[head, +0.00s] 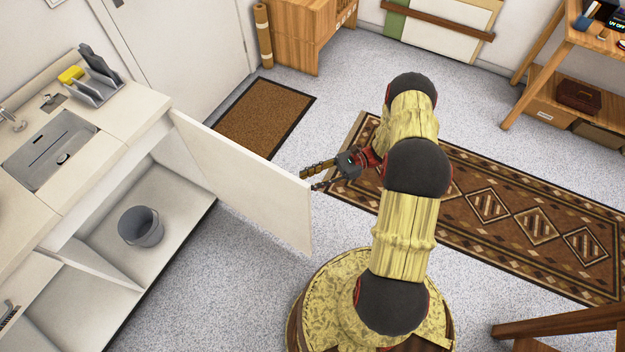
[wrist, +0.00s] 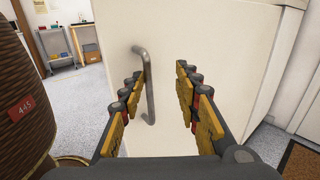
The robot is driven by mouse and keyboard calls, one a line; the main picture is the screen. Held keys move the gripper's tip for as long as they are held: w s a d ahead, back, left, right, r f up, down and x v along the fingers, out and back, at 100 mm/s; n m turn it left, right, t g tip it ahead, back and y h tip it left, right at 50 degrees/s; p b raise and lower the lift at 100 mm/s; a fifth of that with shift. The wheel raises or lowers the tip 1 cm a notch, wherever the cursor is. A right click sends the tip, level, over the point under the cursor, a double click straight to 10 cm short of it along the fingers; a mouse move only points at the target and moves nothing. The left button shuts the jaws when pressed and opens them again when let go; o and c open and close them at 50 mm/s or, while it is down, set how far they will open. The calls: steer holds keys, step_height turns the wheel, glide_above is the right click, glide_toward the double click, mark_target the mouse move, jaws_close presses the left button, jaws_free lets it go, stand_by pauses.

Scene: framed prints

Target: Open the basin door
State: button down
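The basin door (head: 245,180) is a cream panel under the sink counter. It stands swung wide open, well out from the cabinet (head: 185,225). The basin (head: 48,150) is a grey sink set in the counter above. In the wrist view the door's outer face (wrist: 220,50) fills the middle, with a bent grey metal bar handle (wrist: 149,85). My gripper (head: 308,179) is at the door's free edge, on its outer side. In the wrist view my gripper (wrist: 158,75) is open, with the handle between its fingers, nearer the left one. Whether it touches the handle is unclear.
A grey bucket (head: 141,227) stands inside the open cabinet. A brown doormat (head: 263,117) lies behind the door, by a white room door (head: 175,45). A patterned rug (head: 500,205) lies right of my arm. Speckled floor (head: 230,285) is clear in front of the cabinet.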

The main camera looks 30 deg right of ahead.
steer(key=shift+w+d+r, duration=0.15)
steer(key=shift+w, duration=0.25)
steer(key=shift+w+d+r, duration=0.1)
steer(key=shift+w+r, duration=0.05)
steer(key=shift+w, duration=0.2)
steer(key=shift+t, duration=0.3)
steer(key=c, duration=1.8)
jaws_free()
steer(key=shift+w+a+f, duration=0.1)
steer(key=shift+a+f, duration=0.05)
steer(key=shift+a, duration=0.1)
steer(key=shift+c, duration=0.8)
steer(key=shift+s+f, duration=0.1)
steer(key=shift+s, duration=0.1)
steer(key=shift+d, duration=0.1)
steer(key=s+d, duration=0.1)
steer(key=d, duration=1)
steer(key=shift+s+d, duration=0.15)
steer(key=shift+d, duration=0.25)
